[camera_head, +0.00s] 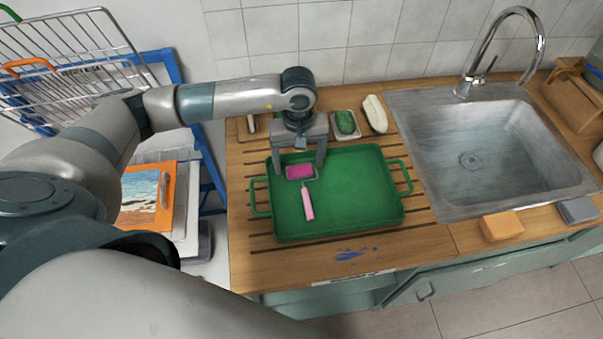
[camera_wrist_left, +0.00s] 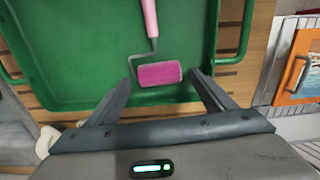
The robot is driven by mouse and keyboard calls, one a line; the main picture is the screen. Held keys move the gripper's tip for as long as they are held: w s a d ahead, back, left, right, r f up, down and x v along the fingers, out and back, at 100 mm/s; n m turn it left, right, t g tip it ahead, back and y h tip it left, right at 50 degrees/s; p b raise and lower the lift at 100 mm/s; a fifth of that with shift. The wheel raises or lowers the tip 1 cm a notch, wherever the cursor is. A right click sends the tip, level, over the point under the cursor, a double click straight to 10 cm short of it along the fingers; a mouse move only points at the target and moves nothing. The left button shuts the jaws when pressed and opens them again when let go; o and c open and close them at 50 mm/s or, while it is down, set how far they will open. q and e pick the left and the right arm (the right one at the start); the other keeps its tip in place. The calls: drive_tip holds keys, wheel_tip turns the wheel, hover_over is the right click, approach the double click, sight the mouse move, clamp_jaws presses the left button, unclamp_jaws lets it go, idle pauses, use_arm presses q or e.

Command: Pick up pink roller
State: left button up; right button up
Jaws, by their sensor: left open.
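The pink roller (camera_head: 301,172) lies in the green tray (camera_head: 360,205), with its pink handle (camera_head: 308,203) toward the front. My left gripper (camera_head: 299,170) points down over the tray, its two fingers apart on either side of the roller head. In the left wrist view the roller head (camera_wrist_left: 159,74) shows just ahead of and between the open fingertips (camera_wrist_left: 165,78), and the fingers do not hold it. I cannot tell how high the fingertips are above the tray floor. My right gripper is not in view.
A sink (camera_head: 480,160) with a tall faucet (camera_head: 500,45) is at the right. A small dish with a green item (camera_head: 345,122) and a white object (camera_head: 375,113) stand behind the tray. An orange sponge (camera_head: 501,226) lies at the front right. A wire rack (camera_head: 75,50) is at the left.

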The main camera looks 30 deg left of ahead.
use_arm(q)
drive_tip(key=shift+f, duration=0.95)
drive_tip(key=c, duration=1)
drive_tip(key=shift+o, duration=0.2)
drive_tip(key=shift+r, duration=0.15)
drive_tip(key=shift+r+b, duration=0.45)
drive_tip(key=shift+r, duration=0.05)
wheel_tip(320, 180, up, 2)
drive_tip(key=shift+r+b, duration=0.2)
drive_tip(key=shift+b, duration=0.65)
drive_tip(key=d+r+b, duration=0.5)
drive_tip(key=d+r, duration=0.2)
drive_tip(key=d, duration=0.4)
drive_tip(key=shift+w+d+r, duration=0.15)
drive_tip(key=shift+w+d, duration=0.1)
drive_tip(key=shift+d, duration=0.15)
